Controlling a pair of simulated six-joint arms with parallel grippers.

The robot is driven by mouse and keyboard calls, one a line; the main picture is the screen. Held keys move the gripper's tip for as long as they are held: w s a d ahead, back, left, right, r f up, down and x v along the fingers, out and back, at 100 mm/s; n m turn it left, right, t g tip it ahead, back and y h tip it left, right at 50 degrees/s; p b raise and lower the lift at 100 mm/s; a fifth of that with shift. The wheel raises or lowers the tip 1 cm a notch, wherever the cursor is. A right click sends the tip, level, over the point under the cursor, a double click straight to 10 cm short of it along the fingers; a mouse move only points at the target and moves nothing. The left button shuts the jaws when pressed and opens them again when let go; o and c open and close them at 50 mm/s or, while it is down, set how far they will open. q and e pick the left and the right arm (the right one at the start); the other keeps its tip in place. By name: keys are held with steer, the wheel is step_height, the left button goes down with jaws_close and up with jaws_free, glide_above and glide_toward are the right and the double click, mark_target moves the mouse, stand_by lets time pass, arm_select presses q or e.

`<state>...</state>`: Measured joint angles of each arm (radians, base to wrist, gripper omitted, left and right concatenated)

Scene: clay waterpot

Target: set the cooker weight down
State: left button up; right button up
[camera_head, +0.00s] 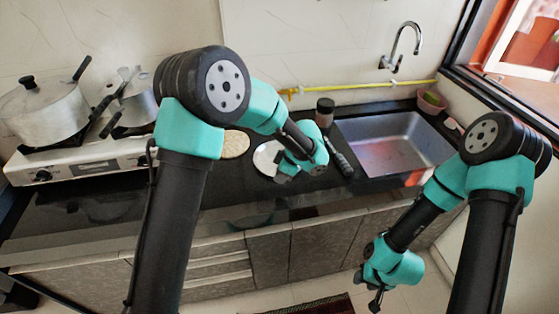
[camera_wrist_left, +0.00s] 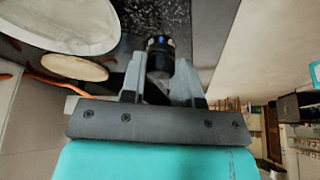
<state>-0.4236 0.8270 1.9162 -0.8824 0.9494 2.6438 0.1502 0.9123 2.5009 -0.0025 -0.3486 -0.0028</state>
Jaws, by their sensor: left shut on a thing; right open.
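My left gripper (camera_wrist_left: 158,78) is shut on the cooker weight (camera_wrist_left: 160,47), a small dark cylinder with a shiny black top, in the left wrist view. Whether the weight touches the counter I cannot tell. In the head view my left gripper (camera_head: 286,178) is over the dark counter, at the front edge of a white plate (camera_head: 264,156); the weight is hidden there. My right gripper (camera_head: 376,297) is open and empty, low in front of the cabinets. A pressure cooker (camera_head: 45,112) stands on the stove at left.
A round beige board (camera_head: 235,146) lies left of the plate. A dark-lidded jar (camera_head: 325,112) stands behind, near the sink (camera_head: 395,143). A second pot (camera_head: 140,105) is on the stove (camera_head: 90,160). The dark counter (camera_head: 95,197) has free room in front of the stove.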

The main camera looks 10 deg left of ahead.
arm_select(q)
steer(key=w, duration=0.5)
steer(key=w+a+f, duration=0.1)
steer(key=w, duration=0.4)
steer(key=w+a, duration=0.1)
steer(key=w, duration=0.4)
steer(key=shift+w+f, duration=0.15)
steer(key=shift+w, duration=0.2)
steer(key=shift+w+a+f, duration=0.1)
steer(key=shift+f, duration=1.7)
steer(key=shift+f, duration=0.1)
steer(key=o, duration=0.5)
steer(key=shift+c, duration=0.2)
steer(key=o, duration=0.5)
steer(key=shift+c, duration=0.2)
